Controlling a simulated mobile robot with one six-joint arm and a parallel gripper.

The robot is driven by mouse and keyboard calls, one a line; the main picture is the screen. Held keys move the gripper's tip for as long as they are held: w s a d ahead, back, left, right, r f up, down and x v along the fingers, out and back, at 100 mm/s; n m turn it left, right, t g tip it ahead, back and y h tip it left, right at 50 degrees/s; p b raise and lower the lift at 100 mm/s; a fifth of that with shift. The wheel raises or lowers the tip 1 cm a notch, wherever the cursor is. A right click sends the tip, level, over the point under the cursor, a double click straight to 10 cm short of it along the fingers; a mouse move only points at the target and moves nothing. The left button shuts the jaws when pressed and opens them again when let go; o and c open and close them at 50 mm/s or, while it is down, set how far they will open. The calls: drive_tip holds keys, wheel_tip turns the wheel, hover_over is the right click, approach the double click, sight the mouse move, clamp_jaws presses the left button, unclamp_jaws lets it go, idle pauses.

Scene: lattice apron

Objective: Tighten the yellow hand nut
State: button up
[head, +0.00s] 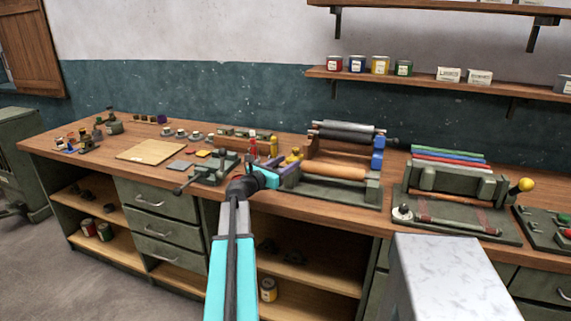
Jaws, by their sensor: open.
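A small yellow part (293,156), which looks like the yellow hand nut, sits at the left end of the roller machine (345,195). It is small here, and I cannot tell how far it is screwed down. My gripper (276,179) is open at the bench's front edge, just below and left of the yellow part and apart from it. The arm hides part of the bench front. No object shows between the jaws, though the fingertips are small and partly blend with the machine's base.
A green clamp-like fixture (212,170) stands left of my gripper, with a red bottle (253,146) behind. Right are a machine with coloured bars (450,185) and a yellow ball knob (522,185). A pale board (150,151) lies left. A shelf (430,78) overhangs the back.

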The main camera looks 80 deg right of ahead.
drive_tip(key=c, duration=1.1)
drive_tip(key=shift+o, duration=0.2)
drive_tip(key=shift+s+n+t+h, duration=0.1)
drive_tip(key=shift+n+t+h, duration=0.2)
drive_tip(key=shift+n+t, duration=0.3)
drive_tip(key=o, duration=1.1)
drive_tip(key=shift+c, duration=0.2)
drive_tip(key=shift+a, duration=0.1)
